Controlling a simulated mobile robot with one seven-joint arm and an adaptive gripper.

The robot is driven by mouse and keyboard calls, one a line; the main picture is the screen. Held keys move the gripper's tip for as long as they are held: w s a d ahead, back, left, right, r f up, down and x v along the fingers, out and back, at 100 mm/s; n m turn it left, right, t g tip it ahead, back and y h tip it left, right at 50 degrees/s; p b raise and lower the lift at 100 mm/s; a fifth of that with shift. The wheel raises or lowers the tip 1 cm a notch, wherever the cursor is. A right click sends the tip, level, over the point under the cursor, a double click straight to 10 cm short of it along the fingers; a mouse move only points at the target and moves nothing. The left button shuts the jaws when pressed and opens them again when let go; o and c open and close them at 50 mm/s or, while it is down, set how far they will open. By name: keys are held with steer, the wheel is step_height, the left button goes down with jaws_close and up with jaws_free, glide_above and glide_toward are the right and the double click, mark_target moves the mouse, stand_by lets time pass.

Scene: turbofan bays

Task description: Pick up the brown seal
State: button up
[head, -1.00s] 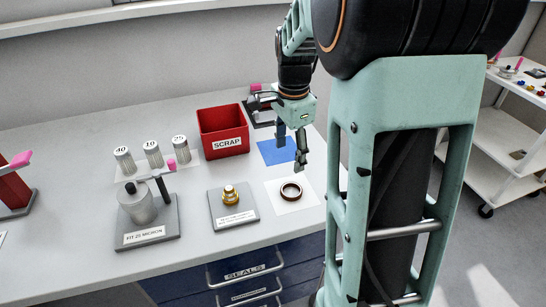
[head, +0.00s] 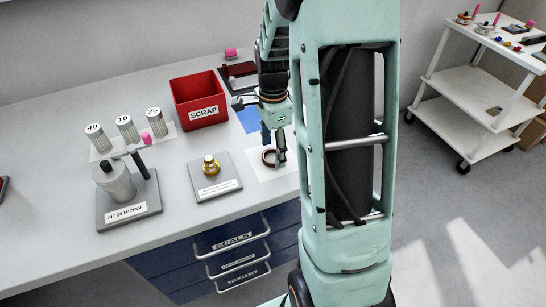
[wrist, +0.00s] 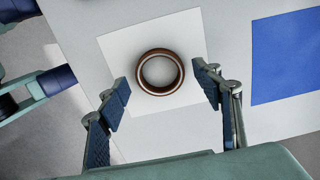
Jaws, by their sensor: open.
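The brown seal (wrist: 141,77) is a ring lying flat on a white square sheet (wrist: 118,45) on the bench. In the head view the seal (head: 266,158) is partly hidden behind my gripper (head: 273,150). In the wrist view my gripper (wrist: 165,90) is open and empty, with one blue-padded finger to the left of the seal and one to the right. Both fingers are apart from the ring, which lies between them and slightly toward the far side. How high the fingertips are above the sheet is hard to tell.
A blue sheet (wrist: 285,55) lies right of the white one. A red SCRAP bin (head: 200,100), a plate with a brass fitting (head: 212,165), several filters (head: 127,128) and a FIT 25 MICRON stand (head: 128,200) share the bench. A white cart (head: 470,110) stands at right.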

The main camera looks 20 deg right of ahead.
steer(key=shift+f, duration=0.55)
steer(key=c, duration=1.1)
steer(key=shift+o, duration=0.2)
steer(key=shift+r, duration=0.2)
steer(key=shift+r+p, duration=0.5)
steer(key=shift+p, duration=0.05)
steer(key=r+p, duration=0.2)
steer(key=r, duration=0.1)
steer(key=shift+s+a+r, duration=0.1)
steer(key=shift+s+r, duration=0.1)
steer(key=shift+s, duration=0.15)
steer(key=s+a+r+p, duration=0.2)
steer(key=s+r+p, duration=0.5)
steer(key=s, duration=0.6)
steer(key=shift+a+r, duration=0.3)
steer(key=shift+r, duration=0.35)
